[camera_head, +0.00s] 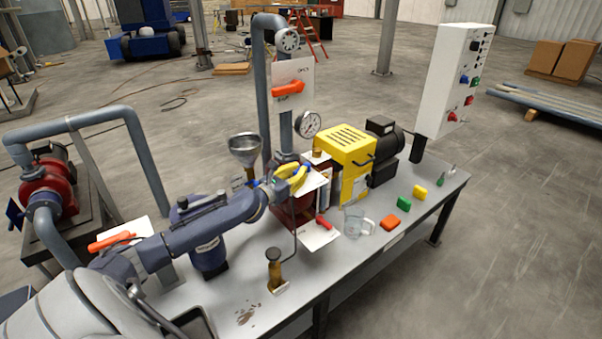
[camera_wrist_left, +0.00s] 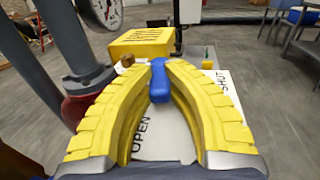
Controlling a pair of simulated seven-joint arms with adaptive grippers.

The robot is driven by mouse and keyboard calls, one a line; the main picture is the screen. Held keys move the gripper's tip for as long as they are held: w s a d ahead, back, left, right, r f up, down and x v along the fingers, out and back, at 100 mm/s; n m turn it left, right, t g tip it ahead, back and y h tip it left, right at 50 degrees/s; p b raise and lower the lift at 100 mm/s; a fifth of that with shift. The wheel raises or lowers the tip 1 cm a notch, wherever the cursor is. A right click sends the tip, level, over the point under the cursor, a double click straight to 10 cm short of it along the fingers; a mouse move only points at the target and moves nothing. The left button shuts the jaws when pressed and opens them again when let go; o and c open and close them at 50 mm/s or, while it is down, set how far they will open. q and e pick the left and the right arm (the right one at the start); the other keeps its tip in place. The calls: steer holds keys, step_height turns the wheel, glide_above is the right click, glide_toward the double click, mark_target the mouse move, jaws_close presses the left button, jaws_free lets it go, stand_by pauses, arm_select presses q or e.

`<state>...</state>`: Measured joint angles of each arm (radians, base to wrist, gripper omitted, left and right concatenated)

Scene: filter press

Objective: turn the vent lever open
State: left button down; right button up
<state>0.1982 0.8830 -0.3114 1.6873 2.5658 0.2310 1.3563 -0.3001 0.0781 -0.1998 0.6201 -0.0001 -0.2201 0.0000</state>
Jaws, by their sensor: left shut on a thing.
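My left gripper (camera_head: 292,176) has yellow fingers and is shut on a blue lever (camera_wrist_left: 159,82), which appears to be the vent lever. In the left wrist view the lever stands between the two fingertips (camera_wrist_left: 160,66). A white plate (camera_wrist_left: 176,140) lies under it, with OPEN printed at lower left and SHUT at right. The lever's handle points toward the camera, between the two words. In the head view the fingers hide most of the lever and part of the plate (camera_head: 316,181). My right gripper is in neither view.
A funnel (camera_head: 243,143), a pressure gauge (camera_head: 308,124) and a yellow motor box (camera_head: 345,148) stand close around the gripper. A red lever (camera_head: 323,221) and a glass jug (camera_head: 354,222) are in front. Coloured blocks lie on the right of the bench. An orange lever (camera_head: 288,88) is above.

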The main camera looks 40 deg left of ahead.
arm_select(q)
steer(key=shift+w+a+r+m+g+h, duration=0.15)
steer(key=shift+a+r+m+h, duration=0.1)
steer(key=shift+m+h, duration=0.4)
steer(key=shift+w+a+r+m+g+h, duration=0.2)
steer(key=shift+m+h, duration=0.25)
steer(key=shift+h, duration=0.4)
steer(key=shift+s+a+m+h, duration=0.15)
steer(key=shift+m+h, duration=0.15)
steer(key=shift+h, duration=0.4)
steer(key=c, duration=1.8)
jaws_free()
steer(key=o, duration=0.5)
steer(key=shift+f, duration=0.2)
steer(key=shift+s+f, duration=0.1)
steer(key=shift+s+f, duration=0.1)
steer(key=shift+s, duration=0.35)
steer(key=shift+v, duration=5.45)
steer(key=shift+r, duration=0.3)
